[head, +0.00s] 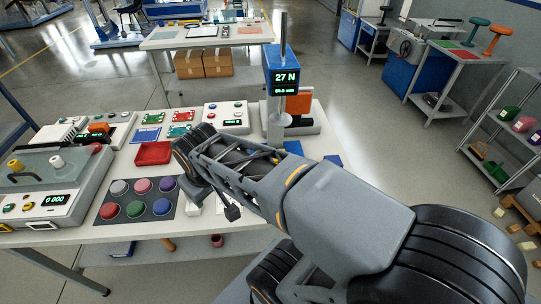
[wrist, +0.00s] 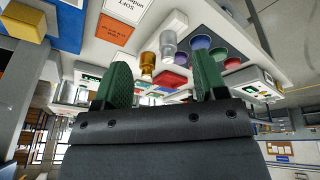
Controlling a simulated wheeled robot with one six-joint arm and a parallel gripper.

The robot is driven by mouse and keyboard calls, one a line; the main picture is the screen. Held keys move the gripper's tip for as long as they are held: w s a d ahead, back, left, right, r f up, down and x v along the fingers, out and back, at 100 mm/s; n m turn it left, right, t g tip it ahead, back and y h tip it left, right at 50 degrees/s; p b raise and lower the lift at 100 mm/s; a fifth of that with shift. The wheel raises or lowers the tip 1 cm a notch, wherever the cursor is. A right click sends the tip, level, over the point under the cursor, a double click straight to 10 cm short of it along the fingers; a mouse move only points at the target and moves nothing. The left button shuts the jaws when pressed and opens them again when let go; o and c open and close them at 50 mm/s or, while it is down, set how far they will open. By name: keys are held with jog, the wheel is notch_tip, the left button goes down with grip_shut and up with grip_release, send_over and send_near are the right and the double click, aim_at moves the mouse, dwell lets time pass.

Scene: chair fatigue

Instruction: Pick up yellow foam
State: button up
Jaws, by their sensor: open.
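My gripper (wrist: 163,82) is open in the wrist view, its two green-padded fingers wide apart with nothing held between them. A yellow-orange block with a pale face (wrist: 22,22) shows at the upper left of the wrist view, apart from the fingers. A gold cylinder (wrist: 148,63) shows beyond the gap between the fingers, beside a grey one (wrist: 168,45). In the head view my arm hides part of the bench and my fingertips are not seen.
The bench (head: 128,190) holds a dark mat with several coloured discs (head: 142,210), a red tray (head: 153,153) and a tester with a knob (head: 58,162). A column with a 27 N display (head: 286,77) stands behind my arm. Shelves (head: 497,125) stand right, with open floor between.

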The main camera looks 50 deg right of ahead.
jog(key=o, duration=0.3)
jog(key=w+d+g, duration=0.1)
jog(key=w+d+f+n+g+h, duration=0.1)
jog(key=w+d+n+h, duration=0.1)
jog(key=w+d, duration=0.1)
jog(key=shift+f+g+b, duration=0.3)
jog(key=shift+f+g, duration=0.1)
jog(key=shift+o, duration=1)
jog(key=w+d+f+n+g+h, duration=0.2)
jog(key=d+g, duration=0.1)
jog(key=d, duration=0.3)
jog(key=shift+w+h+b, duration=0.3)
jog(key=shift+w, duration=0.1)
jog(key=w+d+f+n+g+h+b, duration=0.1)
jog(key=w+d+f+n+g+h, duration=0.45)
jog(key=d, duration=0.55)
jog(key=shift+m+g, duration=0.25)
jog(key=shift+g, duration=0.1)
jog(key=x, duration=0.7)
jog(key=shift+w+d+f+p, duration=0.1)
jog(key=shift+d+f+p, duration=0.3)
jog(key=shift+f, duration=0.15)
jog(key=shift+a+f+p+x, duration=0.15)
jog(key=shift+p+x, duration=0.15)
jog(key=shift+x, duration=1.15)
jog(key=shift+a+f+p+x, duration=0.1)
jog(key=shift+p+x, duration=0.2)
jog(key=shift+x, duration=1.2)
